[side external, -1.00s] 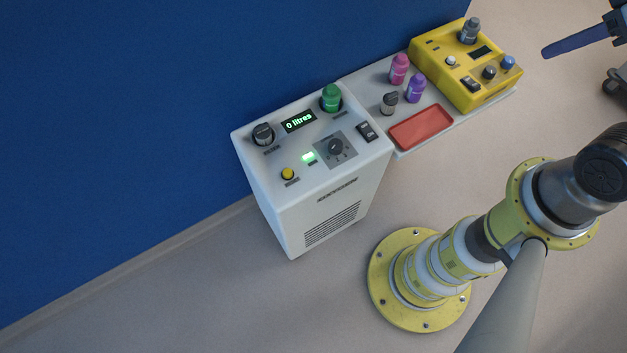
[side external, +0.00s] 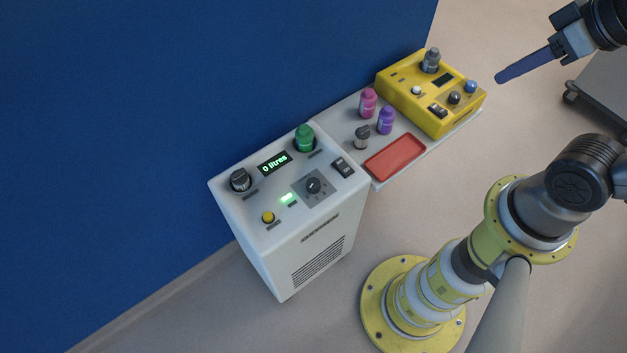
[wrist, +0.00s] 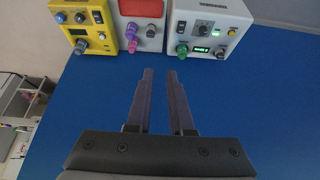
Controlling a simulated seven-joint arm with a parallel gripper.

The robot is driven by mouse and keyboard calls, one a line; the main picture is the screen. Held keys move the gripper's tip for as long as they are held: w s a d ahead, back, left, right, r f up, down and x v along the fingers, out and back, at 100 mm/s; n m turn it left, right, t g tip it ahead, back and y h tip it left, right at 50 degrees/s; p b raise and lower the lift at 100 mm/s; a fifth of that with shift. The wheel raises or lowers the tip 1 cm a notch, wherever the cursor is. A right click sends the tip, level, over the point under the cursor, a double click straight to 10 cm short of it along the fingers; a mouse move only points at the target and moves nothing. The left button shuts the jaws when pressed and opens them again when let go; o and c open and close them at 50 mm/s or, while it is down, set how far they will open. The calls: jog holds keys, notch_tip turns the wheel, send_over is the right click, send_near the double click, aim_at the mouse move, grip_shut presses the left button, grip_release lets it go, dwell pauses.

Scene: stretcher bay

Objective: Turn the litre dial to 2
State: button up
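The litre dial (side external: 314,186) is a black round knob on a grey square plate, on top of the white machine (side external: 247,225). The display (side external: 275,163) beside it reads "0 litres". The dial's pointer is too small to read. In the wrist view the dial (wrist: 204,27) is at the upper right, upside down. My gripper (side external: 498,79) is at the upper right of the side view, beyond the yellow device and well away from the dial. In the wrist view its two fingers (wrist: 163,72) are apart with only blue surface showing between them.
A blue wall (side external: 180,90) stands behind.

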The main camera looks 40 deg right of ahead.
jog(key=o, duration=0.5)
jog(key=shift+m+t, duration=0.5)
jog(key=w+r, duration=0.1)
jog(key=w, duration=0.1)
jog(key=w+r, duration=0.2)
jog(key=shift+r, duration=0.1)
jog(key=shift+c, duration=0.2)
jog(key=o, duration=0.4)
jog(key=w, duration=0.2)
jog(key=w+a, duration=0.1)
jog(key=w, duration=0.5)
jog(key=shift+a+r, duration=0.25)
jog(key=shift+a, duration=0.15)
jog(key=shift+c, duration=0.2)
jog(key=w+a+f+g, duration=0.1)
jog(key=w+a+f, duration=0.15)
jog(key=w, duration=0.35)
jog(key=n+g, duration=0.3)
jog(key=g, duration=0.3)
send_over(313, 183)
notch_tip(313, 183, down, 29)
jog(key=shift+h, duration=0.3)
notch_tip(313, 183, down, 13)
jog(key=shift+f, duration=0.2)
grip_shut()
